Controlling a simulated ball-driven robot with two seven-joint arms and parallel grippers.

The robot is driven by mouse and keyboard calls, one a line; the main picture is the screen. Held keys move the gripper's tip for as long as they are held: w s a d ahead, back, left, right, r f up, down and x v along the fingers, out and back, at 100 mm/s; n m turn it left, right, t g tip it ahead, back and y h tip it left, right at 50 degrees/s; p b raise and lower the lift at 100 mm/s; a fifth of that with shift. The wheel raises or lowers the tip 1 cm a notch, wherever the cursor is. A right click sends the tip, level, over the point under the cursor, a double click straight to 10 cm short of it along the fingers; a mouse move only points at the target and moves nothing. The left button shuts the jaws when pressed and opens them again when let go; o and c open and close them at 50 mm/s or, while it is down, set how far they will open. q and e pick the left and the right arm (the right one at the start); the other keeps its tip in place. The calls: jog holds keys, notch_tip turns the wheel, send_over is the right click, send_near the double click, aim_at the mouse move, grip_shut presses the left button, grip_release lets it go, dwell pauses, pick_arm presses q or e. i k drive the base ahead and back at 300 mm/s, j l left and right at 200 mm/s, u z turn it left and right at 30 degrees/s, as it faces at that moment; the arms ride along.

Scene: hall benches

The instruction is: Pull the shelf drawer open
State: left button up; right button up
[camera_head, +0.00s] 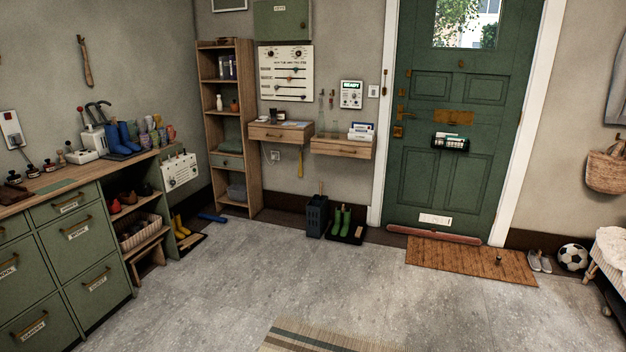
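A tall open wooden shelf (246,125) stands against the back wall, left of centre. The left wall drawer (270,134) has a small dark pull, and so does the right wall drawer (338,149). Both look shut. The frames do not tell which of these is the named shelf drawer. Neither of my grippers is in view.
A green cabinet bench (72,232) runs along the left side. A dark bin (317,217) and green boots (342,220) stand below the wall drawers. A blue object (212,217) lies before the tall shelf. The grey floor (270,270) ahead is mostly clear.

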aim_at(280, 132)
jog(key=i+u, duration=0.15)
jog(key=i, duration=2.55)
